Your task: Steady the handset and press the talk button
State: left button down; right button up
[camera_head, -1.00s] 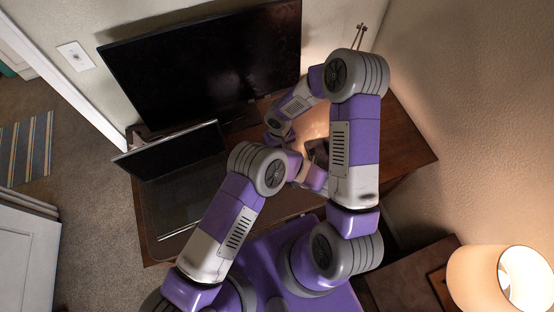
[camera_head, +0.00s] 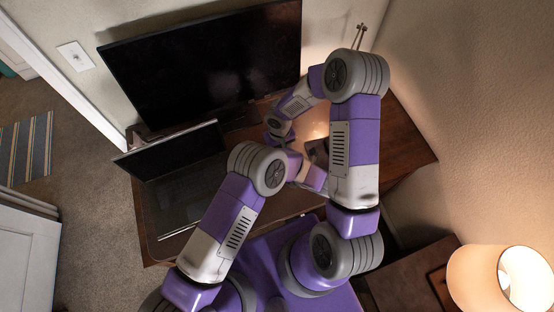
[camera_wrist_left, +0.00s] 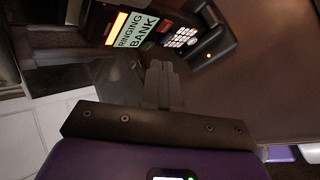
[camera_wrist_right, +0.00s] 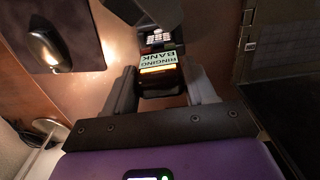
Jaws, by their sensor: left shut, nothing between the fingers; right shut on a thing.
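The handset (camera_wrist_right: 158,58) is a dark device with a pale screen reading "RINGING BANK", an orange strip and a white keypad. My right gripper (camera_wrist_right: 162,80) is shut on the handset's screen end, one finger on each side. The left wrist view also shows the handset (camera_wrist_left: 147,30), its keypad toward a black stand (camera_wrist_left: 213,48) with a small orange light. My left gripper (camera_wrist_left: 163,72) is shut and empty, its fingertips just beside the keypad; I cannot tell if they touch. In the head view my arms hide the handset and both gripper tips.
A laptop (camera_head: 175,155) stands open at the left of the wooden desk (camera_head: 405,155), before a large monitor (camera_head: 205,65). The right wrist view shows a mouse (camera_wrist_right: 43,47) on a dark pad (camera_wrist_right: 82,22). A lamp (camera_head: 490,280) glows at lower right.

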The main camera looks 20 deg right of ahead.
pick_arm(q)
jog(key=shift+w, duration=0.4)
jog(key=shift+w, duration=0.4)
dwell(0.7)
jog(key=shift+s, duration=0.85)
jog(key=s, duration=0.5)
dwell(0.4)
dwell(0.6)
